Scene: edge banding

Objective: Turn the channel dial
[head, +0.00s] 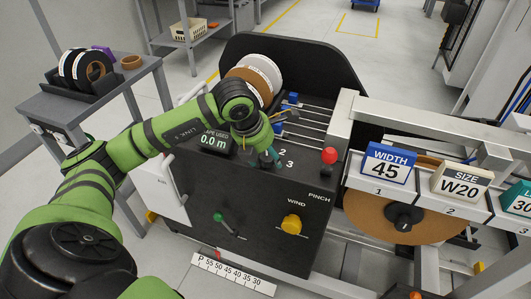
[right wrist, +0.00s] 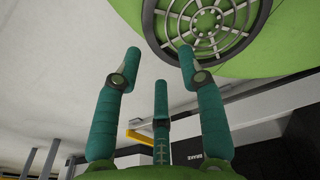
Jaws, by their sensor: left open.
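The black machine (head: 225,190) carries a panel with the numbers 2 and 3 printed on its top. My left gripper (head: 275,158) is over this spot, fingers pointing down and open. The channel dial cannot be made out; the gripper and wrist cover the area beside the numbers. Whether the fingers touch anything there cannot be told. My right gripper (right wrist: 160,75) shows only in the right wrist view, its teal fingers spread apart with nothing between them.
A display (head: 213,141) reads 0.0 m. WIDTH 45 (head: 389,165) and SIZE W20 (head: 460,184) blocks stand at right. A grey side table (head: 100,98) holds rolls.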

